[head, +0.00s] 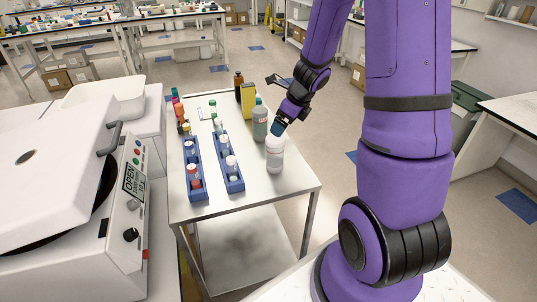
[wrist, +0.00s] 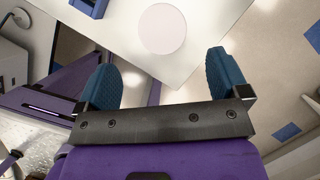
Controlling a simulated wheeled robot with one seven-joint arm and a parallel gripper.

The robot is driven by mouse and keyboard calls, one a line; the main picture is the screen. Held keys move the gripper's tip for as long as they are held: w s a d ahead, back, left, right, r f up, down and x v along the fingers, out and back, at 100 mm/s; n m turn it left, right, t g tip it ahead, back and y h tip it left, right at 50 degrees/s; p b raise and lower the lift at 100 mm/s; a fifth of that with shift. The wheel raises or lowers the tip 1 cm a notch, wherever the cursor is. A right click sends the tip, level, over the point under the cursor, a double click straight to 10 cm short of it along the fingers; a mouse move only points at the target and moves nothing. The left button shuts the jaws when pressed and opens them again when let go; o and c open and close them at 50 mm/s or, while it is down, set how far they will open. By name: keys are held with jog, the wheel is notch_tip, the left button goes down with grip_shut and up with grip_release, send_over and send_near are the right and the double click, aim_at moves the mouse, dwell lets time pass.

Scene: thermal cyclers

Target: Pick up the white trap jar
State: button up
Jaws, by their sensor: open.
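The white trap jar (head: 275,155) stands upright near the right edge of the metal cart's top in the head view. In the wrist view its round white lid (wrist: 163,29) shows ahead of and between the blue fingertips. My gripper (head: 279,128) is just above and behind the jar in the head view. In the wrist view my gripper (wrist: 168,75) is open, its two blue fingers apart with nothing between them. The jar appears beyond the fingertips, and I cannot tell the exact gap.
The metal cart (head: 260,197) also holds a grey-green bottle (head: 260,120) close behind the jar, a yellow box (head: 248,100), and two blue racks (head: 232,180) of small bottles to the left. A white centrifuge (head: 110,220) with a raised lid stands left. The cart's front right corner is bare.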

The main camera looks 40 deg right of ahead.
aim_at(273, 143)
jog(key=shift+x, duration=5.4)
jog(key=shift+s+d, duration=0.1)
jog(key=shift+d, duration=0.05)
jog(key=c, duration=1.1)
jog(key=shift+o, duration=0.2)
jog(key=shift+r, duration=0.15)
